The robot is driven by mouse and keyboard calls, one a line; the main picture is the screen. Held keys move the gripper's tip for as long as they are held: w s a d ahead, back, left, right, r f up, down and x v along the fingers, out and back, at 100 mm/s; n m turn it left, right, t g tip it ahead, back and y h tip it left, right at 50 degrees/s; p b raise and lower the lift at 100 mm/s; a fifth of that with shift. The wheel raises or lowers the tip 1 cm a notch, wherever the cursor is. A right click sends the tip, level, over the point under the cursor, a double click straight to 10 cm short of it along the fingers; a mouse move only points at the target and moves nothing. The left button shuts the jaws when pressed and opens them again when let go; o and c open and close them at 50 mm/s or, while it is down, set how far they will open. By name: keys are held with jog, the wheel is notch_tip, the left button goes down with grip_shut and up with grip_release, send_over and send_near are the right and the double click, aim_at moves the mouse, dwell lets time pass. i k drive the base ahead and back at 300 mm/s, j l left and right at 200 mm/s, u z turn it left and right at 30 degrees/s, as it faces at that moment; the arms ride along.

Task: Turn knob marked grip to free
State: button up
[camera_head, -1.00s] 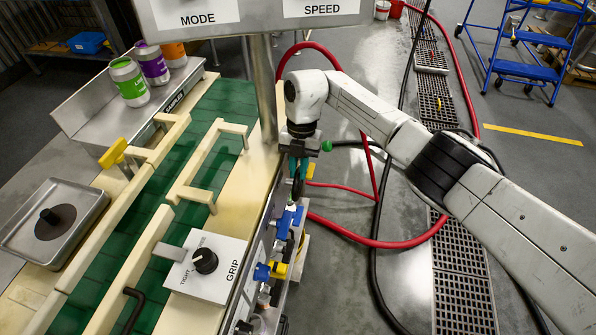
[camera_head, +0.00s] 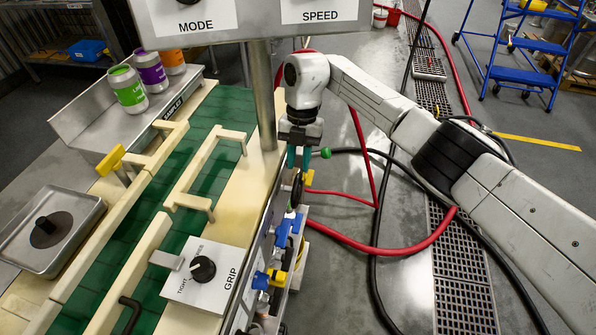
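The black GRIP knob (camera_head: 202,268) sits on a white plate (camera_head: 217,295) at the front of the conveyor's right side. The plate reads GRIP along its right edge and TIGHT at its lower left. A second label above the knob is too small to read, and I cannot tell exactly where the knob points. My gripper (camera_head: 298,162) hangs fingers down above the machine's right edge, beyond and to the right of the knob and well apart from it. Its two teal fingers stand apart with a gap, and nothing shows between them.
A metal post (camera_head: 262,95) carries the MODE and SPEED panel (camera_head: 250,15) left of my gripper. Blue and yellow valves (camera_head: 285,230) line the machine's right side. Cream guide rails (camera_head: 130,275) run over the green belt (camera_head: 130,213) left of the knob. Red hoses lie on the floor.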

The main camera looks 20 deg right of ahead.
aim_at(202, 269)
jog(key=k+l, duration=0.15)
jog(key=k, duration=0.35)
jog(key=k+l, duration=0.1)
jog(key=k, duration=0.4)
